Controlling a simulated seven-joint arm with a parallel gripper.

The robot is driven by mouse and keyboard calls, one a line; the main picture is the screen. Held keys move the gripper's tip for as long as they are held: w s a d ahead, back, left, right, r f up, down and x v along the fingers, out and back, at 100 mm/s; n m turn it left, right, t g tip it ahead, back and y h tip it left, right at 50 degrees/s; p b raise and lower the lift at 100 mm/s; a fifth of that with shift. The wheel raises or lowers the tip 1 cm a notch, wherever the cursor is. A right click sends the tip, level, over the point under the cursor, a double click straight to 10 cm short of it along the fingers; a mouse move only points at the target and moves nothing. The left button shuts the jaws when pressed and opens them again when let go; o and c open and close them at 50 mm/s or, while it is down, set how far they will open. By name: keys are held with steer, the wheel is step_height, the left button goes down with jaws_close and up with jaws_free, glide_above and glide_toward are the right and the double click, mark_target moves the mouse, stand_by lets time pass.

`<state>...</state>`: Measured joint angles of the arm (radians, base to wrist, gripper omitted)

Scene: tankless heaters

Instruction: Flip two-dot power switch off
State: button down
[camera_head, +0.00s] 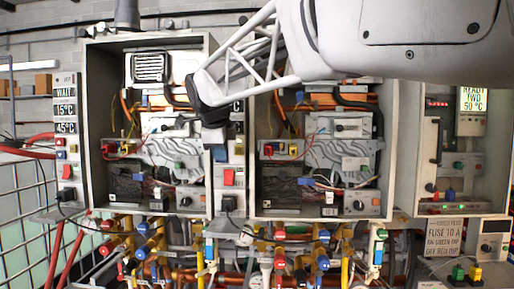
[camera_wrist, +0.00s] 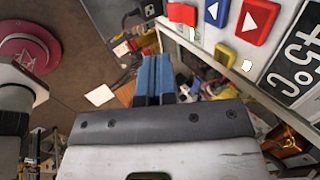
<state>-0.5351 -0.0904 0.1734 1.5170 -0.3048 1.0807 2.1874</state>
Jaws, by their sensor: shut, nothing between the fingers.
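My gripper's blue fingers (camera_wrist: 155,68) are shut and empty in the wrist view, left of a light control panel and not visibly touching it. In the head view my dark gripper (camera_head: 214,115) hangs at the upper part of the middle panel and partly hides its temperature display. Red power switches show on the left panel (camera_head: 67,171) and low on the middle panel (camera_head: 229,177), below my gripper. I cannot make out dots on either switch, so which has two dots is unclear. In the wrist view a red piece (camera_wrist: 182,14) sits at the panel's top edge.
In the wrist view a blue arrow button (camera_wrist: 214,11), a red arrow button (camera_wrist: 249,19) and a temperature display (camera_wrist: 298,58) are on the panel. Open heater boxes (camera_head: 90,130) flank the middle panel. Coloured valves and pipes crowd the space below.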

mark_target(227, 181)
steer(key=shift+w+r+x, duration=0.15)
steer(key=shift+w+x, duration=0.15)
steer(key=shift+x, duration=1.45)
steer(key=shift+w+r+x, duration=0.2)
steer(key=shift+w+x, duration=0.05)
steer(key=shift+x, duration=1.5)
steer(key=shift+w+r+x, duration=0.15)
steer(key=shift+w+x, duration=0.15)
steer(key=shift+x, duration=1.45)
steer(key=shift+w+f+t, duration=0.2)
steer(key=shift+f+t, duration=0.05)
steer(key=shift+t, duration=0.25)
steer(key=shift+r, duration=0.85)
steer(key=shift+s+r, duration=0.15)
